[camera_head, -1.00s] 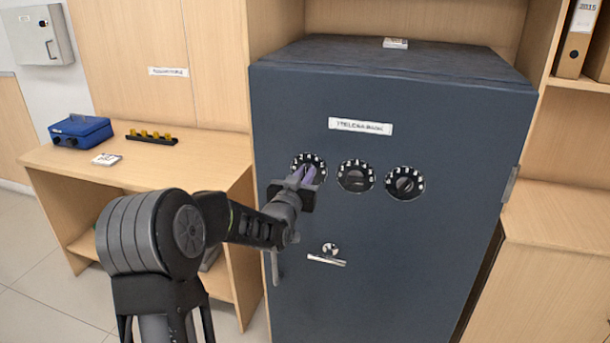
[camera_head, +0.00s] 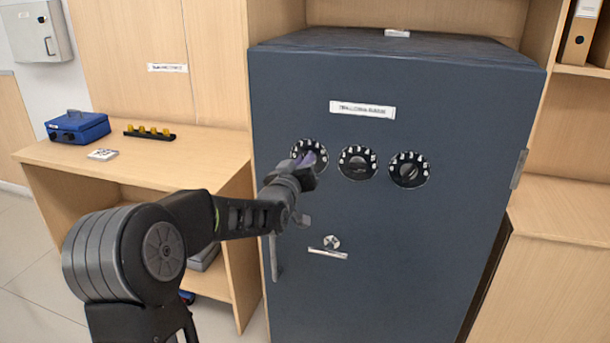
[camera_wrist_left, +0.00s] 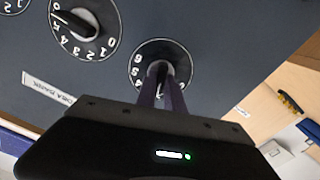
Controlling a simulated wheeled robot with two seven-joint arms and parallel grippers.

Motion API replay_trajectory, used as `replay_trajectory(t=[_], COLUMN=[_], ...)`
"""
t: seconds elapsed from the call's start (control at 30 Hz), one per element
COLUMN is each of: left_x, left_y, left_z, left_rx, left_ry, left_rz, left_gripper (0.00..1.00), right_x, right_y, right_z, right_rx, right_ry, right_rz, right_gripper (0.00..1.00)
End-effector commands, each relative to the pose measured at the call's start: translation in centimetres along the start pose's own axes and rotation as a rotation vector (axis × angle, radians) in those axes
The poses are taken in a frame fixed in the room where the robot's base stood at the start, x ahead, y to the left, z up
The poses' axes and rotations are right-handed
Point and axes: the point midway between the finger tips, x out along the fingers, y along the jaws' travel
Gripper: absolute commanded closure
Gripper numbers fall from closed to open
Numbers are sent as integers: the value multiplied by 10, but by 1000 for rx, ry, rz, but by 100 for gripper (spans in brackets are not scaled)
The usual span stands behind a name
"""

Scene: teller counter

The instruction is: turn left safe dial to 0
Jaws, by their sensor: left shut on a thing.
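The dark blue-grey safe (camera_head: 420,240) has three round black dials with white numbers in a row on its door. The left safe dial (camera_head: 310,148) is partly covered by my left gripper (camera_head: 305,161). In the left wrist view the two fingers of my left gripper (camera_wrist_left: 161,88) are shut on the knob of the left dial (camera_wrist_left: 184,60); its pointer reading cannot be told. The middle dial (camera_head: 357,162) and right dial (camera_head: 409,169) are uncovered. The middle dial also shows in the left wrist view (camera_wrist_left: 98,42). My right gripper is not in view.
A small keyhole plate (camera_head: 331,242) and a bar handle (camera_head: 274,258) are on the door below the dials. A wooden desk (camera_head: 190,150) at left bears a blue cash box (camera_head: 78,127) and a black rack (camera_head: 150,133) with yellow pieces.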

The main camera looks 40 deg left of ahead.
Motion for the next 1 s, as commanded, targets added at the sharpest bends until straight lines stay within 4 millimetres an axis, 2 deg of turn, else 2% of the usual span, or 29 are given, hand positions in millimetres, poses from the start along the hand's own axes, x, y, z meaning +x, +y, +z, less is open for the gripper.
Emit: replay_trajectory(t=[0.03,0.6,0.8,1.0], left_x=[0,0,0,0], left_y=[-3,-6,-7,-7], left_z=[7,9,9,8], left_rx=[-42,-584,-775,-957], left_ry=[3,2,1,0], left_rz=[1,2,2,1], left_gripper=[100,100,100,100], right_x=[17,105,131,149], right_y=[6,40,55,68], right_z=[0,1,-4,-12], right_rx=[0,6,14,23], right_ry=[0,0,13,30], right_rz=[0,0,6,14], right_gripper=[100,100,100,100])
